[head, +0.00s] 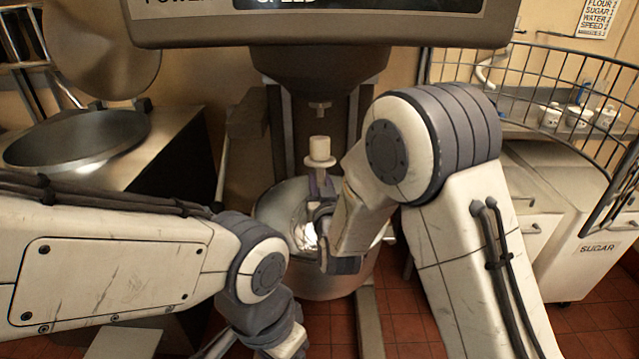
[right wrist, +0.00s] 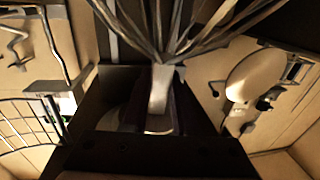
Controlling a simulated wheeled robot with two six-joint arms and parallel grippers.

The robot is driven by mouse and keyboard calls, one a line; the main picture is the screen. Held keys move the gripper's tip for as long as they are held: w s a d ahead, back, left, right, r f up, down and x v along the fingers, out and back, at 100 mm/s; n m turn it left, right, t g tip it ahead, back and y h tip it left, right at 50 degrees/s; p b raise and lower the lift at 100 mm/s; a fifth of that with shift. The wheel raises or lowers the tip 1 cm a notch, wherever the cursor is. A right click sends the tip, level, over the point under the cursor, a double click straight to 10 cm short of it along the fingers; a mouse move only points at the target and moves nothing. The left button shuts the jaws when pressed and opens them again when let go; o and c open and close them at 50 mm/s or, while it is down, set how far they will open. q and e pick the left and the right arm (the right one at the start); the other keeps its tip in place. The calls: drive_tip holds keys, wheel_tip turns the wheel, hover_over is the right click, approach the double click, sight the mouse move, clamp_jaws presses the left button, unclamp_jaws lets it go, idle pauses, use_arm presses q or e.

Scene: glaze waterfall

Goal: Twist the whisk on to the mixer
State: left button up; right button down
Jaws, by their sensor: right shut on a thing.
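The mixer (head: 320,28) stands in the centre of the head view, with a short drive shaft (head: 320,107) under its head. The whisk (head: 319,150) is upright below the shaft, its pale round top roughly in line with it and a visible gap between them. My right gripper (head: 322,225) is shut on the whisk's stem, over the bowl. In the right wrist view the stem (right wrist: 159,92) sits between the jaws and the wires fan out. In the head view the whisk's lower part is mostly hidden by my gripper. My left arm ends low in the picture, with its jaws out of sight.
The metal mixer bowl (head: 272,205) is below the whisk. A wire guard (head: 540,75) curves at the right, before a counter with cups (head: 578,116). A sugar bin (head: 590,225) stands at the right. A large round pan (head: 78,138) lies at the left.

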drive_tip(key=shift+w+f, duration=0.25)
drive_tip(key=shift+w, duration=0.4)
drive_tip(key=w+b, duration=0.1)
drive_tip(key=w, duration=1.1)
drive_tip(key=shift+r, duration=0.4)
drive_tip(key=shift+w+r, duration=0.1)
drive_tip(key=shift+r, duration=0.1)
drive_tip(key=shift+s+r+b, duration=0.2)
drive_tip(key=shift+s+b, duration=0.1)
drive_tip(key=shift+s, duration=0.2)
drive_tip(key=shift+s+d+f, duration=0.1)
drive_tip(key=shift+s+d, duration=0.05)
drive_tip(key=shift+s, duration=0.3)
drive_tip(key=shift+f, duration=0.1)
drive_tip(key=shift+f+b, duration=0.2)
drive_tip(key=shift+b, duration=0.2)
